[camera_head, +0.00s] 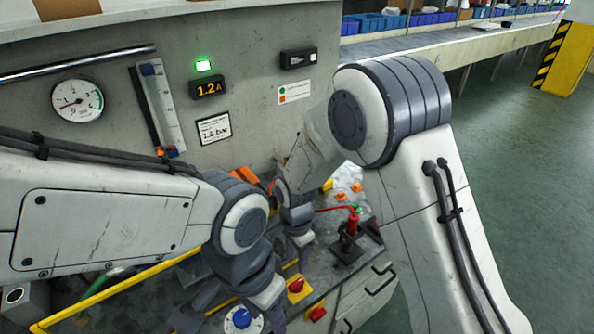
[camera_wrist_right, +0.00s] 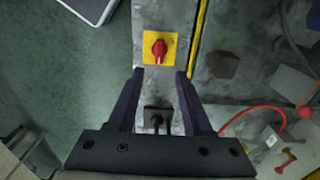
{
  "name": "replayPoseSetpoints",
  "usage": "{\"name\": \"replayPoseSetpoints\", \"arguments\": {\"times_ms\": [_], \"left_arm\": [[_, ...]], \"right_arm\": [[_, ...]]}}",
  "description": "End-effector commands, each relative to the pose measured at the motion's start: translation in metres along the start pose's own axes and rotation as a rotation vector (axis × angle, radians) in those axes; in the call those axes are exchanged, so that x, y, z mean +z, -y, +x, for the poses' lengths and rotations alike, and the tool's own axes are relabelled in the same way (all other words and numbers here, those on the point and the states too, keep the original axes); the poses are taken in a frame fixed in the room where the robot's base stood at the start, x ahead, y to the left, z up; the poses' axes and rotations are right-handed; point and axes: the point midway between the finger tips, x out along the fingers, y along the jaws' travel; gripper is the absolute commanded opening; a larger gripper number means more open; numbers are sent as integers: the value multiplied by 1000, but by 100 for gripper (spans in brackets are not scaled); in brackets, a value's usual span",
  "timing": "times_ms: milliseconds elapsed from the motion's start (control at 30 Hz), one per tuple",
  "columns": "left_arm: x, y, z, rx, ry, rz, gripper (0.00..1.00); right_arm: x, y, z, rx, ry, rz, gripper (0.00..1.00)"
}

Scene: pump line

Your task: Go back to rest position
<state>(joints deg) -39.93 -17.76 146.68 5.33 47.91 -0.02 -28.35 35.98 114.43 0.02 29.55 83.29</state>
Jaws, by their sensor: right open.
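My right gripper (camera_wrist_right: 160,72) is open and empty in the wrist view, its two dark fingers spread apart. A red rotary switch on a yellow plate (camera_wrist_right: 158,47) lies just beyond the fingertips in that view, not between them. In the head view my right arm bends over the bench from the right, and its wrist hangs near the bench centre. My left arm comes in from the left and bends down over the bench's front.
A grey panel carries a round gauge (camera_head: 77,101), a green lamp (camera_head: 203,65) and a 1.2 A display (camera_head: 208,88). A red-handled valve (camera_head: 350,225) stands on the bench. A yellow rail (camera_head: 125,283) runs along the front left. Green floor (camera_head: 540,170) is clear at right.

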Motion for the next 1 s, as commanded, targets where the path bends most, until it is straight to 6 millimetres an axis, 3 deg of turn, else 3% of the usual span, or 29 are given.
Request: {"name": "replayPoseSetpoints", "arguments": {"times_ms": [167, 267, 400, 600, 800, 1000], "left_arm": [[0, 0, 0, 0, 0, 0, 50], [0, 0, 0, 0, 0, 0, 50], [0, 0, 0, 0, 0, 0, 50], [0, 0, 0, 0, 0, 0, 50], [0, 0, 0, 0, 0, 0, 50], [0, 0, 0, 0, 0, 0, 50]], "right_arm": [[6, -5, -16, -9, 1, -79, 50], [18, -20, -45, -20, 4, -246, 50], [40, -61, -94, -39, 9, -602, 50], [65, -134, -142, -67, 16, -1125, 50], [76, -185, -158, -92, 16, -1481, 50], [78, -202, -160, -98, 18, -1597, 50]]}}
